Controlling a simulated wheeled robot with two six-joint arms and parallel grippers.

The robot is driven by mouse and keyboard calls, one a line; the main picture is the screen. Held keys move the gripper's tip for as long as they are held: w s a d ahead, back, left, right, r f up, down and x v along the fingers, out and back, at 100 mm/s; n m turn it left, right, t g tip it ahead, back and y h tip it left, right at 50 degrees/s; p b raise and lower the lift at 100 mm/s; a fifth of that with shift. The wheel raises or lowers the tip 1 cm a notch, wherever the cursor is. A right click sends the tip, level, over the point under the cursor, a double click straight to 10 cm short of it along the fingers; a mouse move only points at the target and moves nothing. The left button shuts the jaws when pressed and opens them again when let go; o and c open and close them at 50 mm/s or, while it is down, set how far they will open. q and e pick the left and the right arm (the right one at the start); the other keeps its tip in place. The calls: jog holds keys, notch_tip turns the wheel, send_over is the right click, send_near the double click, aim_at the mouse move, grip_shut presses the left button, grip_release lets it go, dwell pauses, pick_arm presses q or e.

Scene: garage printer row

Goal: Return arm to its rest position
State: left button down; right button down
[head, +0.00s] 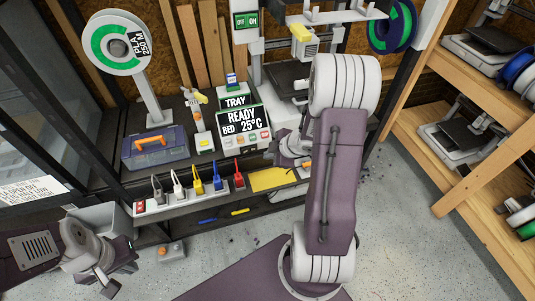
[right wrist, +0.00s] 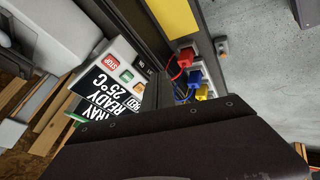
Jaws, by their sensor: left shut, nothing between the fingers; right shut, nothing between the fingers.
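My right arm (head: 333,180) reaches forward across the middle of the head view, in front of the printer. My right gripper (head: 287,153) is partly hidden behind it, near the bench edge beside the control panel; it is shut and holds nothing. In the right wrist view a dark part of my own arm fills the bottom, and the fingertips do not show clearly. My left gripper (head: 112,283) is low at the left of the head view, shut and empty, in front of the bench and apart from it.
The control panel (head: 243,122) reads READY, BED 25°C; it also shows in the right wrist view (right wrist: 112,88). A power strip (head: 190,198) with several coloured plugs runs along the bench front. A blue toolbox (head: 155,150) stands left. Wooden shelves (head: 480,130) stand right, with open floor between.

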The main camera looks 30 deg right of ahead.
jog(key=shift+s, duration=0.1)
jog(key=w+a+r+p, duration=0.3)
jog(key=a+r+p, duration=0.2)
jog(key=a+r, duration=0.7)
jog(key=s+f+m+g, duration=0.2)
jog(key=s+m+g, duration=0.1)
jog(key=s+m, duration=0.3)
jog(key=s+f+m+g+h, duration=0.1)
jog(key=s+m+g, duration=0.2)
jog(key=s+m, duration=0.3)
jog(key=s+a, duration=0.1)
jog(key=s, duration=0.3)
jog(key=shift+s+f+h, duration=0.15)
jog(key=shift+f+h, duration=0.15)
jog(key=shift+f, duration=0.05)
jog(key=shift+d, duration=0.15)
